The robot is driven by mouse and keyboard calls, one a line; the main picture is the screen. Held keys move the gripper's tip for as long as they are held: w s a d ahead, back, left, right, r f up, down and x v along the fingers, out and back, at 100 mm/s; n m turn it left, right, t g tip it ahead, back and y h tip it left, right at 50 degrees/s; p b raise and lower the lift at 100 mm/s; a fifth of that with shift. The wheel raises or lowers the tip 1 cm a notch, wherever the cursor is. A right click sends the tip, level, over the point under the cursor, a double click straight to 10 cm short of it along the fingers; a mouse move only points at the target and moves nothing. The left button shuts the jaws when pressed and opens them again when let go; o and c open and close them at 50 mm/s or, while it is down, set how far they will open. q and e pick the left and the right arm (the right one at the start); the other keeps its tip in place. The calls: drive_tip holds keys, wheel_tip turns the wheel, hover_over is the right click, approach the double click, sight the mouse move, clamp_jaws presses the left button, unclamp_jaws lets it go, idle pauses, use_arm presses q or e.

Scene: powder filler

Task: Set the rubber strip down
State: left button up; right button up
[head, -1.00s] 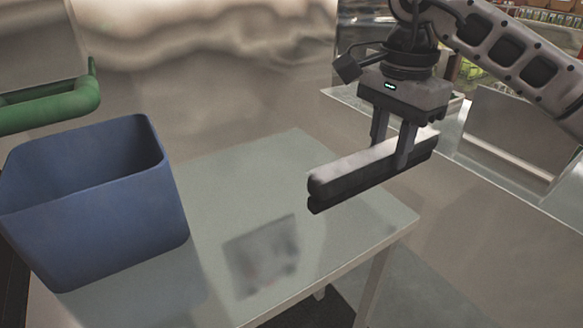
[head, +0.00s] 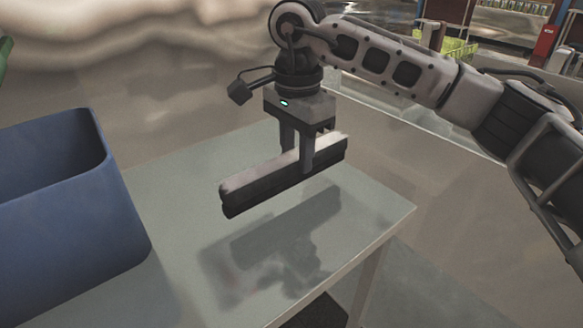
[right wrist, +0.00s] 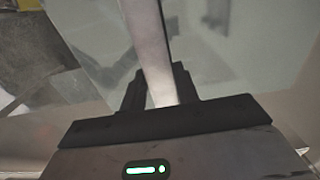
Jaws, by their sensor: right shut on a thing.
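The rubber strip (head: 270,182) is a long bar, light on top and dark below. My right gripper (head: 296,168) is shut on it, with one finger on each side. The strip is held roughly level above the grey table (head: 372,208), and its shadow falls on the tabletop below, apart from it. In the right wrist view the strip (right wrist: 152,50) runs away from between the fingers of the right gripper (right wrist: 160,92). My left gripper is not in view.
A blue open bin (head: 70,215) stands on the left part of the table. The tabletop between the bin and the table's right edge is clear. A reflective wall (head: 150,60) rises behind the table.

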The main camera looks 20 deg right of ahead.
sight(296, 153)
drive_tip(key=f, duration=0.1)
drive_tip(key=f+b, duration=0.1)
drive_tip(key=f, duration=0.1)
drive_tip(key=shift+w+f+b, duration=0.25)
drive_tip(key=shift+f+b, duration=0.05)
drive_tip(key=shift+b, duration=0.1)
drive_tip(key=shift+s+r, duration=0.15)
drive_tip(key=shift+r, duration=0.05)
drive_tip(key=shift+f, duration=0.15)
drive_tip(key=o, duration=1.1)
drive_tip(key=shift+c, duration=0.2)
wheel_tip(296, 153, up, 12)
drive_tip(key=shift+r+p, duration=0.15)
drive_tip(key=shift+p, duration=0.5)
